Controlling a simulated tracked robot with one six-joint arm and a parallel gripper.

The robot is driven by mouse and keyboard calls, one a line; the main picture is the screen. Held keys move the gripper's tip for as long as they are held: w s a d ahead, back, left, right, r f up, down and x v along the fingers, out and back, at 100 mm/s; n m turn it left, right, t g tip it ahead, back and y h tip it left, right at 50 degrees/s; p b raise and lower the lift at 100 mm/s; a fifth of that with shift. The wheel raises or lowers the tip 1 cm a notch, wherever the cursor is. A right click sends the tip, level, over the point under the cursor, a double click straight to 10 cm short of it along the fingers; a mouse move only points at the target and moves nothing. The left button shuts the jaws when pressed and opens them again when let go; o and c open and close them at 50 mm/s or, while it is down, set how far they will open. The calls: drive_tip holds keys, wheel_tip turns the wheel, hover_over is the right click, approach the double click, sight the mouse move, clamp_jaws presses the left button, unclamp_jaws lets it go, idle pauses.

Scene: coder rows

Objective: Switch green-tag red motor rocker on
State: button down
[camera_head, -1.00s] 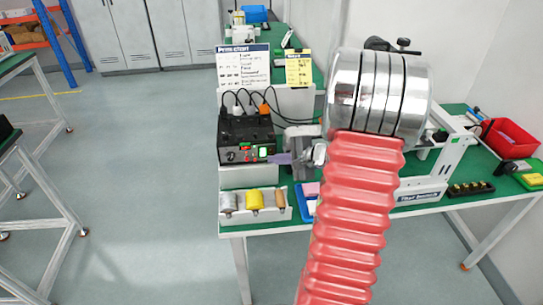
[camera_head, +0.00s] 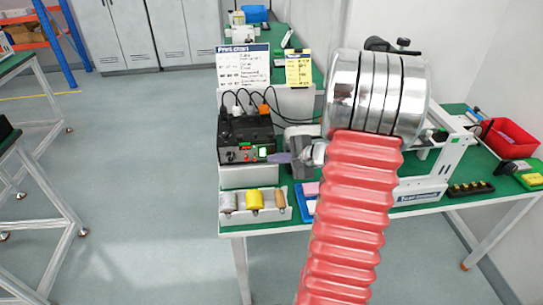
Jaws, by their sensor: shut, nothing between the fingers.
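A black control box (camera_head: 245,138) stands on a white block at the front left of the green bench. Its front panel has a knob (camera_head: 231,156), small red marks (camera_head: 246,148) and a bright green-and-white patch (camera_head: 263,152) near the right end. Which of these is the green-tag red motor rocker is too small to tell. My gripper (camera_head: 279,158) is shut and empty, its purple-grey tips pointing left at the panel's right end, beside the green-and-white patch. Whether the tips touch the panel cannot be told.
Cables and an orange plug (camera_head: 264,108) rise behind the box. A white tray (camera_head: 239,216) with several spools lies in front. A print chart (camera_head: 243,66) and a yellow card (camera_head: 298,68) stand behind. A white frame (camera_head: 428,190) and red bin (camera_head: 510,138) are at right.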

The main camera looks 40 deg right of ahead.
idle(0.4)
drive_tip(key=shift+s+a+r, duration=0.1)
drive_tip(key=shift+s+a, duration=0.3)
drive_tip(key=shift+s, duration=0.2)
drive_tip(key=s+a, duration=0.2)
drive_tip(key=s, duration=0.2)
drive_tip(key=shift+a+r, duration=0.4)
idle(0.8)
